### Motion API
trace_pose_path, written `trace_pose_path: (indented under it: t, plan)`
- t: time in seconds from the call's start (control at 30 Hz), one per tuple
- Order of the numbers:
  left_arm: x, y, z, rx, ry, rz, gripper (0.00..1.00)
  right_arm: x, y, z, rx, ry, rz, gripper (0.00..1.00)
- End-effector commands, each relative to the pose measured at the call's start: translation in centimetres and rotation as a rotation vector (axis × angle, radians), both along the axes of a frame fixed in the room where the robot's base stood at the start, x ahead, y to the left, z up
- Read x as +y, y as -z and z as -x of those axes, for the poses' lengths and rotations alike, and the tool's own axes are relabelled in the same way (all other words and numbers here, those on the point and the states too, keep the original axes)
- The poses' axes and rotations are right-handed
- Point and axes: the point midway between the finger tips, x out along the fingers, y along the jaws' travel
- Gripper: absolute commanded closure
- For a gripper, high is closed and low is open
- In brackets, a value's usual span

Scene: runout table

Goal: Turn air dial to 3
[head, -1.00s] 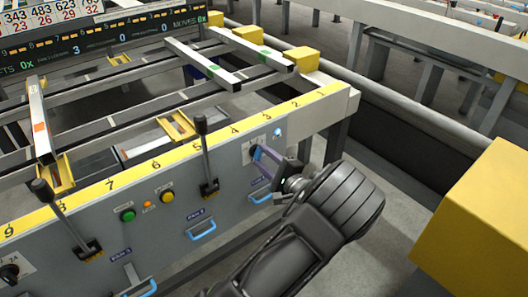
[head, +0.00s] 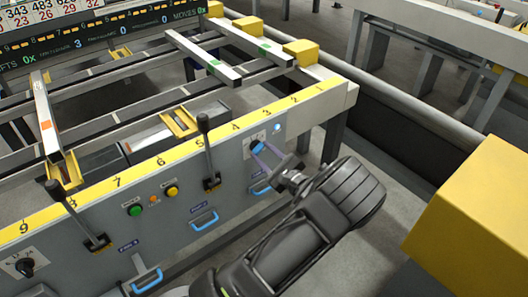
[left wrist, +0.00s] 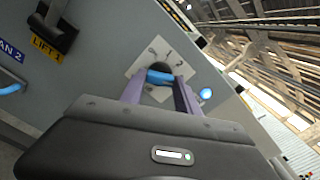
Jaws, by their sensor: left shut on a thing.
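The air dial is a blue knob (head: 258,148) on a small white plate near the right end of the grey panel (head: 230,155). In the left wrist view the knob (left wrist: 160,77) lies between my fingertips, in front of the white plate (left wrist: 150,55) with its dark digits. My left gripper (head: 268,155) has its two purple fingers shut on the knob from either side. The digits are too small and tilted to tell the setting. My right gripper is not in view.
A black dial (head: 27,266) sits at the panel's lower left. Two black levers, a green button (head: 135,210), a yellow button (head: 172,191) and blue handles are on the panel. A lit blue lamp (left wrist: 206,94) is beside the air dial. A yellow block (head: 475,215) stands at right.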

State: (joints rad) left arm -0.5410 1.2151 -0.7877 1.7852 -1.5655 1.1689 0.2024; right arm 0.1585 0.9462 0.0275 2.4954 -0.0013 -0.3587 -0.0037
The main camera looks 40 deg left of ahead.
Motion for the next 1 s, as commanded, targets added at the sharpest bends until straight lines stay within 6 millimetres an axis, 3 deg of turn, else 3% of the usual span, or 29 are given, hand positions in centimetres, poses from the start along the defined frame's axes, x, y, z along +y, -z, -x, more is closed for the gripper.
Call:
trace_pose_path:
  t: [0.3,0.33,0.57,0.83,1.0]
  plan:
    - [-0.1,0.2,0.0,0.003,0.001,0.003,1.00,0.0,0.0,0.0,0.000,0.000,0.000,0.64]
    - [-0.1,0.2,0.0,0.003,0.001,0.003,0.60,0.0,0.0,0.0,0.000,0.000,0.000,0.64]
    - [-0.1,0.1,0.0,0.001,0.001,0.001,0.41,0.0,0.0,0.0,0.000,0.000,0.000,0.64]
    - [-0.1,0.0,0.0,0.000,0.001,0.001,0.40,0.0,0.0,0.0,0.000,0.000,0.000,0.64]
    - [-1.1,0.0,0.3,0.000,0.001,0.001,0.40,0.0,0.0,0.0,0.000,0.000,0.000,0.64]
